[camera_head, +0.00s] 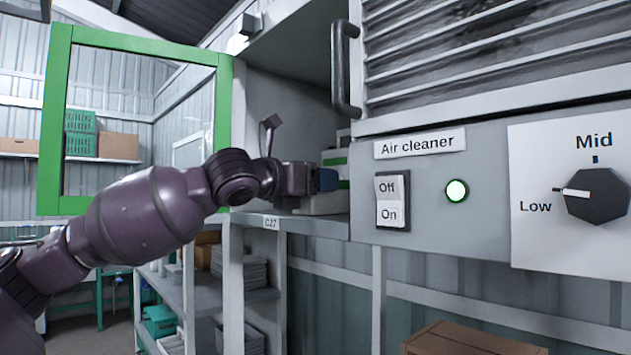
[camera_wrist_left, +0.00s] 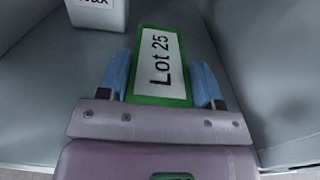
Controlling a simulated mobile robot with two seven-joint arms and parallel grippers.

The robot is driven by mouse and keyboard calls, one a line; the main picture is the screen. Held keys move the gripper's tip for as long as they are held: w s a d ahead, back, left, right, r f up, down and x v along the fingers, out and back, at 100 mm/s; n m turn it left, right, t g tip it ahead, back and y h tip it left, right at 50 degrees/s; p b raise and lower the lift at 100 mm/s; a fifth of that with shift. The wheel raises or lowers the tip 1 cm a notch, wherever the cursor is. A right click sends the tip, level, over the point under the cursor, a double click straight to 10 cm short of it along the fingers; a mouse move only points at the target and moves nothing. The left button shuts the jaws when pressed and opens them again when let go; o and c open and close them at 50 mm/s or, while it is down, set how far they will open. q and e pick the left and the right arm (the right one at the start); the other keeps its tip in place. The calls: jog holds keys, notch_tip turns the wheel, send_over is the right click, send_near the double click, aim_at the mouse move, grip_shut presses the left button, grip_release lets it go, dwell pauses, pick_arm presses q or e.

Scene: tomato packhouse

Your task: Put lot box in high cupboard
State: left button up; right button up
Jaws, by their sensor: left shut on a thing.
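In the head view the lot box (camera_head: 336,160) shows only in part, beyond the gripper. The high cupboard (camera_head: 285,110) is open, and its green-framed glass door (camera_head: 54,125) is swung out to the left. My left arm reaches into the cupboard, and the box is inside its opening. Whether the box touches the cupboard floor I cannot tell. My right gripper is not in view.
A white container (camera_wrist_left: 97,12) with a partly cut-off label stands farther in, left of the lot box. The air cleaner panel (camera_head: 440,200) and a dark handle (camera_head: 344,70) stand close on the right. Grey shelving (camera_head: 205,295) is below the cupboard.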

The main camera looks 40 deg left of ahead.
pick_arm(q)
jog(key=o, duration=1)
jog(key=shift+f, duration=0.1)
jog(key=shift+o, duration=0.2)
jog(key=shift+s+b, duration=0.4)
jog(key=shift+s, duration=0.2)
jog(key=s+a+b, duration=0.1)
jog(key=s+b, duration=0.2)
jog(key=s, duration=0.7)
jog(key=shift+s, duration=0.35)
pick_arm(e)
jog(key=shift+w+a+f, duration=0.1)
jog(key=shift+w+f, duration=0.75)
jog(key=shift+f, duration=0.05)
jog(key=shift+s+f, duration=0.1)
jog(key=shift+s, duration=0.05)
